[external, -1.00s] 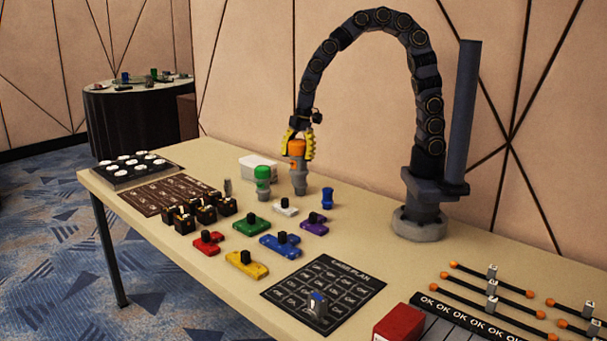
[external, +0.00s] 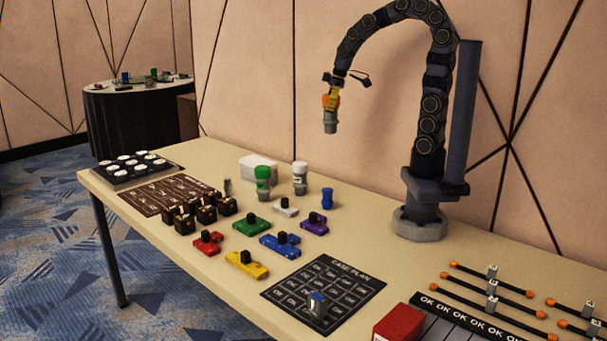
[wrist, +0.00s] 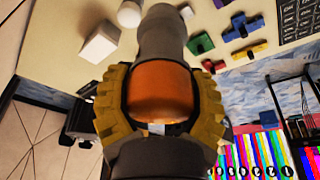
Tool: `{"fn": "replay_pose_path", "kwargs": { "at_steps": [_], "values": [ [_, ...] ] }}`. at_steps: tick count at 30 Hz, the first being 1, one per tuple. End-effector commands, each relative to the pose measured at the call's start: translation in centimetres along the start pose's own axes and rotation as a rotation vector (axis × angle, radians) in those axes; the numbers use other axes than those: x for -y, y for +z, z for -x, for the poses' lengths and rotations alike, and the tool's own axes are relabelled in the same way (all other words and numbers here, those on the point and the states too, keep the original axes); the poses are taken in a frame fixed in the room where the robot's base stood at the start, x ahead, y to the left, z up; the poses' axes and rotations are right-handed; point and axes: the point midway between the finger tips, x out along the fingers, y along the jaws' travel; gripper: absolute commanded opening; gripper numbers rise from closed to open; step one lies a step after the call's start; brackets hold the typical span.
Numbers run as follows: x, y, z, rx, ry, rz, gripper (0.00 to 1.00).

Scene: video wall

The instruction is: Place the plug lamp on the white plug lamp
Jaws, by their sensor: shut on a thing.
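My gripper (external: 332,103) is shut on a plug lamp with an orange top (wrist: 160,92) and a grey body. The grey body (external: 330,124) hangs down below the fingers, clear of the table and nearly upright. In the wrist view the yellow fingers close around the orange top from both sides. The white plug lamp (external: 300,171), with a white top and grey base, stands upright on the table. It is below and to the left of my gripper in the external view. The held lamp and the white lamp are apart.
A green-topped plug lamp (external: 263,174) stands left of the white one, with a white box (external: 260,166) behind. A small blue piece (external: 327,198) is to the right. Coloured blocks (external: 280,243), black cubes (external: 205,207) and a dark case plan mat (external: 360,268) lie nearer the front.

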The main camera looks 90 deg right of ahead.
Motion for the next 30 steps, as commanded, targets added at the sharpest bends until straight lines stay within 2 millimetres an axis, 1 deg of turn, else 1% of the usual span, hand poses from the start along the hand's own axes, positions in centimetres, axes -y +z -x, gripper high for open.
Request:
{"fn": "replay_pose_path", "kwargs": {
  "at_steps": [1,10,13,18,26,30],
  "values": [
    [-0.7,-0.7,-0.8,0.004,-0.003,0.000,0.25],
    [-4.1,-4.6,-4.9,0.003,-0.002,0.003,0.25],
    [-5.0,-5.0,-7.2,0.007,-0.005,0.003,0.25],
    [-6.2,-6.0,-9.7,0.001,-0.001,0.002,0.25],
    [-6.8,-6.4,-11.2,0.001,-0.002,0.004,0.25],
    [-6.8,-5.9,-13.1,0.004,-0.005,0.002,0.25]
  ]
}}
